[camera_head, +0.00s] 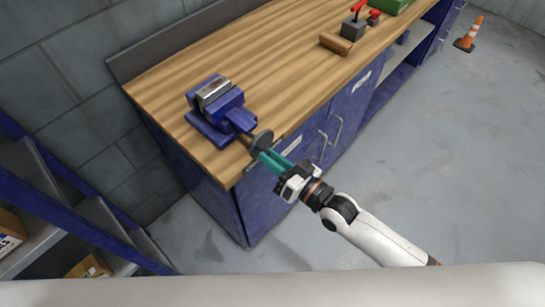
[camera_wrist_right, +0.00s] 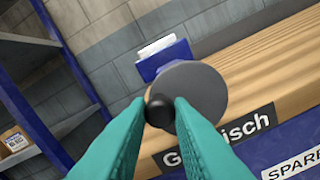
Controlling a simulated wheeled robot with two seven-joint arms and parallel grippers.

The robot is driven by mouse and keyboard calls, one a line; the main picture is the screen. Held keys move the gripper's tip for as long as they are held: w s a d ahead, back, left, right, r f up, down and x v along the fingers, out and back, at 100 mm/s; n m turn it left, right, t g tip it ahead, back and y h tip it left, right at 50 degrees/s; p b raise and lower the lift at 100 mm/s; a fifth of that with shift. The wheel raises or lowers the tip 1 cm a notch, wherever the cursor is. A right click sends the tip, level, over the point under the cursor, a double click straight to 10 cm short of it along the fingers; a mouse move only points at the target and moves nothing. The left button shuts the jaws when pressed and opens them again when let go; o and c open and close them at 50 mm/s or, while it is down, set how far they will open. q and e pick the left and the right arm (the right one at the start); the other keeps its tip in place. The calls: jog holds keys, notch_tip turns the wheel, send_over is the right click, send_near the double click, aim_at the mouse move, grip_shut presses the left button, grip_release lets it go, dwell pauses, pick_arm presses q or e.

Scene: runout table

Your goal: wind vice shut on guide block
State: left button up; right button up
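The blue vice (camera_head: 222,118) is mounted at the near left corner of the wooden workbench. A grey metal block (camera_head: 212,92), apparently the guide block, sits at its jaws; I cannot tell whether both jaws touch it. The vice's grey round handwheel (camera_head: 262,138) faces the bench's front edge and shows large in the right wrist view (camera_wrist_right: 205,92), with a dark knob (camera_wrist_right: 159,110) on it. My right gripper (camera_head: 264,154) has its teal fingers on both sides of this knob, apparently closed against it. My left gripper is not in view.
The workbench (camera_head: 270,65) has clear wood right of the vice. Blue shelving (camera_head: 75,185) stands at left. An orange cone (camera_head: 468,36) stands on the floor.

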grip_shut()
jog(key=shift+w+d+r+m+p, duration=0.1)
jog(key=shift+r+m+p, duration=0.2)
jog(key=shift+m, duration=0.4)
jog(key=shift+w+d+m, duration=0.15)
jog(key=shift+m, duration=0.85)
jog(key=m, duration=0.3)
jog(key=shift+w+d+r+m, duration=0.25)
jog(key=shift+w+m, duration=0.05)
jog(key=shift+o, duration=1.2)
grip_release()
jog(key=shift+w+d+m, duration=0.1)
jog(key=shift+d+m, duration=0.05)
jog(key=shift+m, duration=0.55)
jog(key=o, duration=0.3)
jog(key=shift+o, duration=0.2)
